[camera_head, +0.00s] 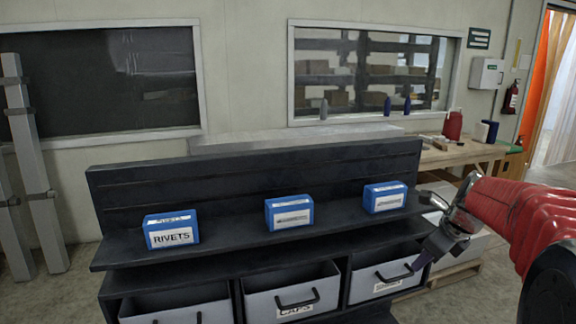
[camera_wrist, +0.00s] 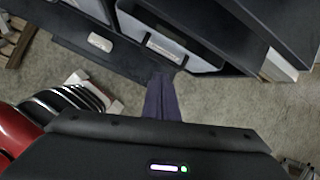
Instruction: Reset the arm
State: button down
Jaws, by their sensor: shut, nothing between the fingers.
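My gripper (camera_head: 416,263) is at the right of the head view, at the end of my red arm, in front of the right-hand drawer of a dark shelf unit (camera_head: 140,181). Its fingers are shut and empty. In the wrist view the closed purple-grey fingers (camera_wrist: 163,98) point at the lower front of the unit, with concrete floor around them. Whether the fingertips touch the drawer front cannot be told.
Blue boxes stand on the shelf: one marked RIVETS (camera_head: 171,230), a middle box (camera_head: 289,214) and a right box (camera_head: 385,197). Grey drawers with black handles sit below, including a CAPS drawer (camera_head: 292,296). A wooden bench (camera_head: 460,152) stands behind at right.

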jog(key=s+a+n, duration=0.9)
jog(key=s+n, duration=0.4)
jog(key=n, duration=0.1)
jog(key=s+a+n+h, duration=0.1)
jog(key=s+a+n, duration=0.7)
jog(key=s+n, duration=0.6)
jog(key=shift+a+n+t, duration=0.3)
jog(key=shift+a+t, duration=0.1)
jog(key=shift+f, duration=0.1)
